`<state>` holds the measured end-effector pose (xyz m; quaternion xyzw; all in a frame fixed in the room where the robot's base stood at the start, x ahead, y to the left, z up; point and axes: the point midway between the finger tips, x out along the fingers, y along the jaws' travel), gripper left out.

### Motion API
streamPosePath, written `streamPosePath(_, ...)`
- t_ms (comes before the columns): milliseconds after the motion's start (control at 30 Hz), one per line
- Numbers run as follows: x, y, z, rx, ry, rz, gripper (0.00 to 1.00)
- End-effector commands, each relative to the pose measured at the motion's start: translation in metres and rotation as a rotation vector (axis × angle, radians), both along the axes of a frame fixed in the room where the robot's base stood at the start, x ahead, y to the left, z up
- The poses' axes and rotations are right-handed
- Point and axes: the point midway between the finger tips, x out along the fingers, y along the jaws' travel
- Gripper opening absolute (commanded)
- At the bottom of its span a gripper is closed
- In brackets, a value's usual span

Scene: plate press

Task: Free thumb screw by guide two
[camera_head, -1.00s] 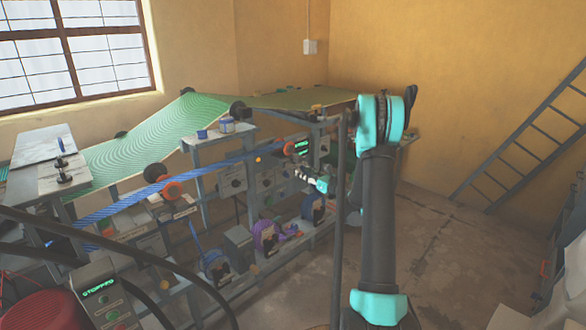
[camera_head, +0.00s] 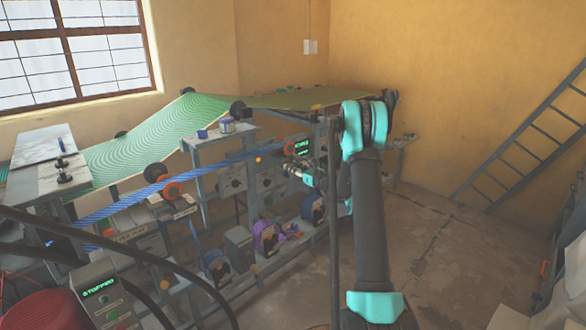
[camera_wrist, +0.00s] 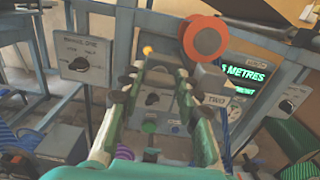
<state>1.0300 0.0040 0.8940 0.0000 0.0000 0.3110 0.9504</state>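My gripper (camera_head: 290,172) reaches toward the frame near the green display. In the wrist view my gripper (camera_wrist: 156,76) is open, its two fingers apart with nothing held between them. A small yellow-orange knob (camera_wrist: 147,51) shows just beyond and above the fingertips; it also shows in the head view (camera_head: 258,159). I cannot tell whether this knob is the thumb screw. An orange-red roller (camera_wrist: 205,38) stands right of the knob, above the right finger. A plate reading "TWO" (camera_wrist: 215,99) is partly hidden behind that finger.
A control box with a dial (camera_wrist: 83,66) is at left. A green-lit metres display (camera_wrist: 243,78) is at right, close to the right finger. A blue web (camera_head: 130,203) runs along the frame. Open floor (camera_head: 440,260) lies at right.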

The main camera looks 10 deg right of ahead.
Motion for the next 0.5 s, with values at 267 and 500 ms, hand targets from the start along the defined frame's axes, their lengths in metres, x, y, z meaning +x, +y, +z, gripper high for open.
streamPosePath(267, -0.0002, 0.0, 0.0, -0.002, -0.002, 0.0, 0.04)
streamPosePath(500, -0.0005, 0.0001, 0.0, -0.047, -0.034, 0.0, 0.04)
